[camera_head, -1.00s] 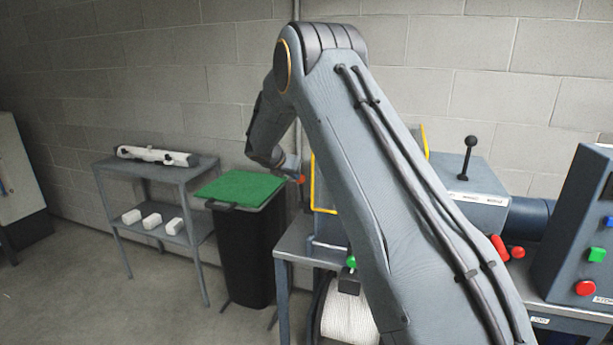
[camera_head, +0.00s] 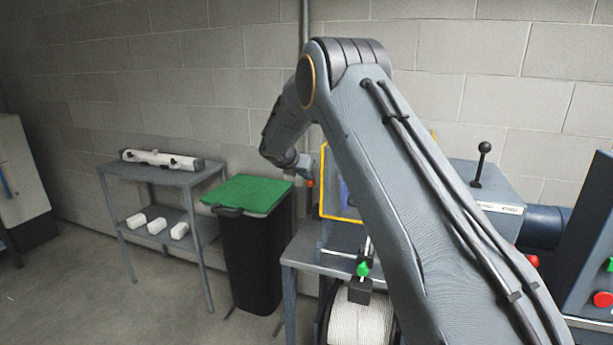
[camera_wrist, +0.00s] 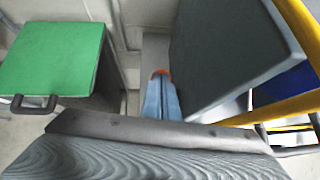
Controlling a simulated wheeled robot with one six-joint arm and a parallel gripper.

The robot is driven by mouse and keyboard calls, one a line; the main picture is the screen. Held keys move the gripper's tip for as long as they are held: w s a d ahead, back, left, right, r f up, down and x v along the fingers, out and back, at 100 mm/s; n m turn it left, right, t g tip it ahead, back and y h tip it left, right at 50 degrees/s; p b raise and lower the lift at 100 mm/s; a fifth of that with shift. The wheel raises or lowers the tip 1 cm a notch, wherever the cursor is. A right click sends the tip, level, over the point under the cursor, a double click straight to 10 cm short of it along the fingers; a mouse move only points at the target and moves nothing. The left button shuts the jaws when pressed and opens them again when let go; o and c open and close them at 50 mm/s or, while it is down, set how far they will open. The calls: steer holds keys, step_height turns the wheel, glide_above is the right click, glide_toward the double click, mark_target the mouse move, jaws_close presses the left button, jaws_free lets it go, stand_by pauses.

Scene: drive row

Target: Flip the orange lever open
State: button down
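I cannot make out an orange lever for certain in either view now. A red knob (camera_head: 529,261) shows beside my arm on the right in the head view, and my arm may hide more of it. My gripper (camera_head: 309,182) hangs left of the yellow frame (camera_head: 323,185), with orange-red at its fingertips. In the wrist view its blue fingers (camera_wrist: 161,76) lie side by side with no clear gap and nothing visible held. A dark grey panel (camera_wrist: 225,50) is close on their right, with a yellow bar (camera_wrist: 298,25) beyond.
A black bin (camera_head: 255,255) with a green lid (camera_head: 248,193) stands left of the bench. A grey shelf (camera_head: 190,177) is farther left. A green knob (camera_head: 362,269) sits above a white spool (camera_head: 360,322). A black-knobbed lever (camera_head: 479,166) stands on the grey machine. Floor at left is clear.

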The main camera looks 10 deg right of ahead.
steer(key=shift+r, duration=0.1)
steer(key=w+r+b+v, duration=0.1)
steer(key=r+v, duration=0.1)
steer(key=v, duration=1)
steer(key=shift+d+r+b, duration=0.25)
steer(key=shift+r+b, duration=0.1)
steer(key=shift+b, duration=0.05)
steer(key=shift+w, duration=0.1)
steer(key=s+d+f+m+g+y, duration=0.1)
steer(key=s+f+m, duration=0.5)
steer(key=s, duration=0.9)
steer(key=s+d+f+m+g+y, duration=0.1)
steer(key=s+f+m+g+y, duration=0.2)
steer(key=s+m, duration=0.9)
steer(key=s+d+f+m+g+y, duration=0.2)
steer(key=s+f+m, duration=0.7)
steer(key=s, duration=1.1)
steer(key=shift+m, duration=0.6)
